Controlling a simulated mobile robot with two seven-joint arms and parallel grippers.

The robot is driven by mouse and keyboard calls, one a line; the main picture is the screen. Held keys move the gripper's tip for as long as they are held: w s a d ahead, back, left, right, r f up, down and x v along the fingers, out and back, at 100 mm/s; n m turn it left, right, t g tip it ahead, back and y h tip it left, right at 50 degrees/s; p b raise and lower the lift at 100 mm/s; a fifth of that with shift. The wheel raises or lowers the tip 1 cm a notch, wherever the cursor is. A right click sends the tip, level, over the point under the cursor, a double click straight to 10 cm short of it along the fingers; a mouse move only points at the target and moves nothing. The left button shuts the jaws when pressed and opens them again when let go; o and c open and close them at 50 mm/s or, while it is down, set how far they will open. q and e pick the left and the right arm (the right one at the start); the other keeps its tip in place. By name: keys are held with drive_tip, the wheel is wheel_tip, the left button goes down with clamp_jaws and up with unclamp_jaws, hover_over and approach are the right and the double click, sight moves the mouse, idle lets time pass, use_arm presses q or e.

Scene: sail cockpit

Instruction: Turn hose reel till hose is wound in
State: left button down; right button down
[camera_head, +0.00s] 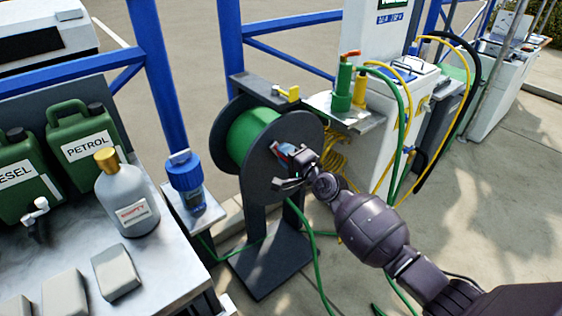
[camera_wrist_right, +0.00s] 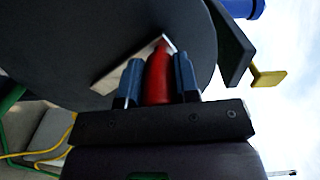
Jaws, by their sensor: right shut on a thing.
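The hose reel (camera_head: 250,185) has black side discs and stands on a dark post and base plate in the middle of the head view. Green hose (camera_head: 240,135) is wound on its drum, and a loose length (camera_head: 312,245) hangs below it to the ground. My right gripper (camera_head: 285,155) is at the face of the near disc. In the wrist view the right gripper (camera_wrist_right: 158,82) is shut on a red crank handle (camera_wrist_right: 159,75), with a finger on each side. A metal crank arm (camera_wrist_right: 128,67) runs along the disc. My left gripper is not in view.
A bench at left holds green fuel cans (camera_head: 92,145), a grey bottle (camera_head: 125,195) and grey blocks.

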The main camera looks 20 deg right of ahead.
drive_tip(key=shift+w+d+r+m, duration=0.2)
drive_tip(key=shift+d+r+m, duration=0.1)
drive_tip(key=shift+d+m, duration=0.35)
drive_tip(key=c, duration=0.8)
unclamp_jaws()
drive_tip(key=shift+c, duration=0.2)
drive_tip(key=shift+a, duration=0.1)
drive_tip(key=p+v, duration=0.1)
drive_tip(key=v, duration=1)
